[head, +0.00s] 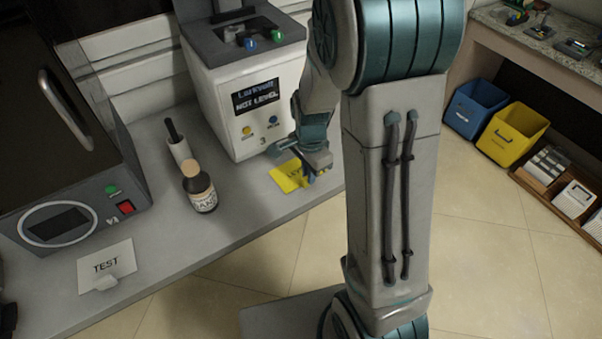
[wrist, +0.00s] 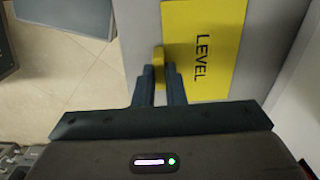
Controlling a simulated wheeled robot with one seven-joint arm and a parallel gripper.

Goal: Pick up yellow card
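The yellow card (head: 289,178) reads "LEVEL" and looks flat at the grey bench's front edge, beside the white instrument. In the wrist view the card (wrist: 205,50) fills the upper middle, with a small raised yellow tab on its left edge. My gripper (wrist: 159,68) has its two dark fingers close together, one on each side of this tab, and looks shut on it. In the head view my gripper (head: 312,172) is over the card's right part and hides some of it. I cannot tell whether the card is clear of the bench.
The white instrument (head: 262,100) shows "NOT LEVEL" and stands close behind the card. A brown bottle (head: 200,190) and a white holder (head: 181,150) with a black handle stand to the left. A white TEST card (head: 106,266) lies farther left. Blue (head: 474,108) and yellow bins (head: 512,134) stand at right.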

